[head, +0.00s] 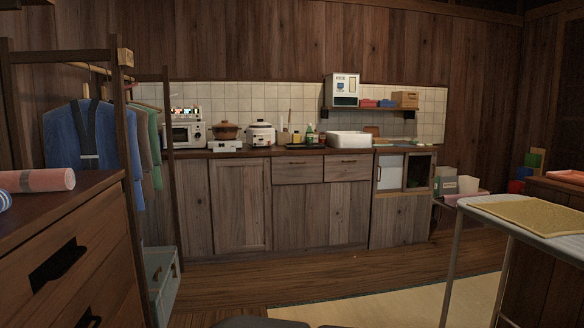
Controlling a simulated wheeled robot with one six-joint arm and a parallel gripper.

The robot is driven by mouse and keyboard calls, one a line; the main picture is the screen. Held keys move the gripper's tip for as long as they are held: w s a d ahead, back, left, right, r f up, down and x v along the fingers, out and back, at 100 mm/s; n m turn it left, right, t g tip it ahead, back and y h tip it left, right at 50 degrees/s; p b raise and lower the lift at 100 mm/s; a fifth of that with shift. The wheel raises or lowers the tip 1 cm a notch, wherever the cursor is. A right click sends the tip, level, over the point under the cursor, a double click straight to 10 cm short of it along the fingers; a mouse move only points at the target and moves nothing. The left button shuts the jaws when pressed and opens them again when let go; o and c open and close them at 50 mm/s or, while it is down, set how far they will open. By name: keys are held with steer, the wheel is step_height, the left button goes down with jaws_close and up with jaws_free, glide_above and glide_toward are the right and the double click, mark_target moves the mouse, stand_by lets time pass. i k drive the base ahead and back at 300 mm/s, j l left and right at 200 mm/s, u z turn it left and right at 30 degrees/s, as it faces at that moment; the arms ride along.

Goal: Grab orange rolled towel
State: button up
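A rolled towel (48,180), salmon-orange with a greyish band, lies on its side on top of the wooden dresser (92,196) at the left edge of the head view. Its left end is cut off by the frame. A blue-and-white rolled item (4,200) lies in front of it, mostly out of the frame. My gripper is not in view, so its state and its distance from the towel do not show.
A clothes rack (126,130) with hanging garments stands behind the dresser, with a grey-blue box (161,283) below. A kitchen counter (300,210) lines the back wall. A light table (490,206) with a yellow cloth (535,216) stands right. The middle floor is clear.

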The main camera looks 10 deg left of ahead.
mark_target(30, 181)
steer(key=u, duration=2)
